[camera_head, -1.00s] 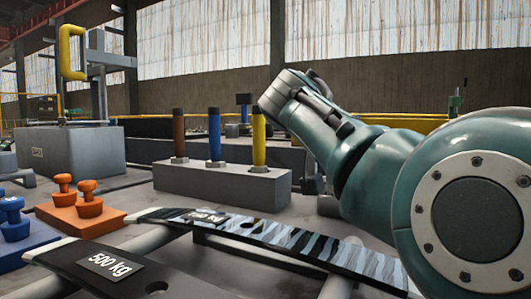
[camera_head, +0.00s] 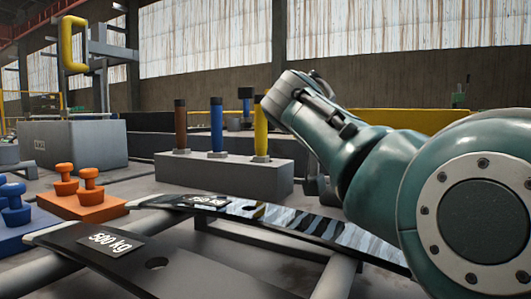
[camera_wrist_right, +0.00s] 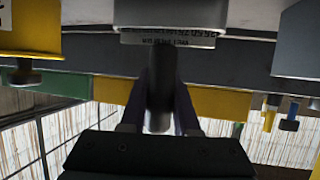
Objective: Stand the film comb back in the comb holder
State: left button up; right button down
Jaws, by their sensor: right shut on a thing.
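In the right wrist view my right gripper (camera_wrist_right: 160,105) is shut on a dark, slim, upright thing (camera_wrist_right: 159,88), which I take to be the film comb. Its teeth and far end cannot be made out. Just beyond it is a grey block with a lettered edge (camera_wrist_right: 170,38), possibly the comb holder; the lettering is upside down and unreadable. I cannot tell whether the held thing touches this block. In the head view my right arm (camera_head: 350,150) reaches in from the right, and its gripper is hidden behind the wrist. My left gripper is not in view.
A grey block (camera_head: 215,178) carries brown, blue and yellow handles, left of my right wrist. Dark labelled leaf plates (camera_head: 120,262) lie across grey tubes in front. Orange (camera_head: 85,207) and blue (camera_head: 30,232) knobbed blocks sit at left. A grey box (camera_head: 80,145) stands behind them.

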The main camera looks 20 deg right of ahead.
jog(key=c, duration=0.6)
grip_release()
jog(key=shift+o, duration=0.4)
jog(key=o, duration=0.4)
jog(key=shift+o, duration=0.2)
jog(key=shift+r+p, duration=0.4)
jog(key=shift+r, duration=0.05)
notch_tip(320, 180, up, 6)
jog(key=p, duration=0.4)
jog(key=shift+p, duration=0.3)
